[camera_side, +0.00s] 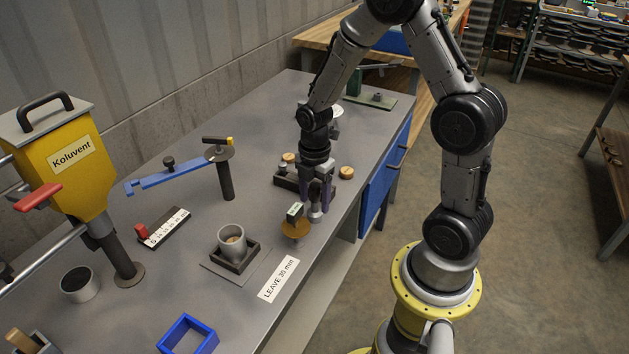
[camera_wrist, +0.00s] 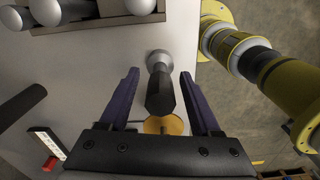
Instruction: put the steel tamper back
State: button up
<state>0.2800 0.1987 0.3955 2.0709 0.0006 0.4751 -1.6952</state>
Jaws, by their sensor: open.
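The steel tamper (camera_side: 315,213) has a shiny round foot and a dark handle. It seems to stand on the grey bench near its front edge. In the wrist view the tamper (camera_wrist: 160,88) lies between the two purple fingers of my gripper (camera_wrist: 159,73), with a gap on each side. In the side view my gripper (camera_side: 316,192) points down around the tamper and hides its handle. My gripper is open. A dark rack (camera_side: 288,181) stands just behind; in the wrist view the rack (camera_wrist: 130,20) shows several round pale ends.
A metal cup (camera_side: 232,240) sits in a dark square holder. A blue frame (camera_side: 187,333), a blue lever arm (camera_side: 170,180) and a yellow hopper (camera_side: 70,160) are further left.

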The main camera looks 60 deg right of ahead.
notch_tip(320, 180, up, 11)
jog(key=shift+f, duration=0.2)
jog(key=shift+a+r, duration=0.1)
jog(key=shift+r, duration=0.55)
jog(key=s+a+r+m+t, duration=0.2)
jog(key=s+a+r+m, duration=0.2)
jog(key=s+m, duration=0.3)
jog(key=s+a+r+m+t, duration=0.3)
jog(key=s+r+m, duration=0.3)
jog(key=m, duration=0.3)
jog(key=shift+s+a+t, duration=0.3)
jog(key=shift+s+a, duration=0.5)
jog(key=shift+a, duration=0.05)
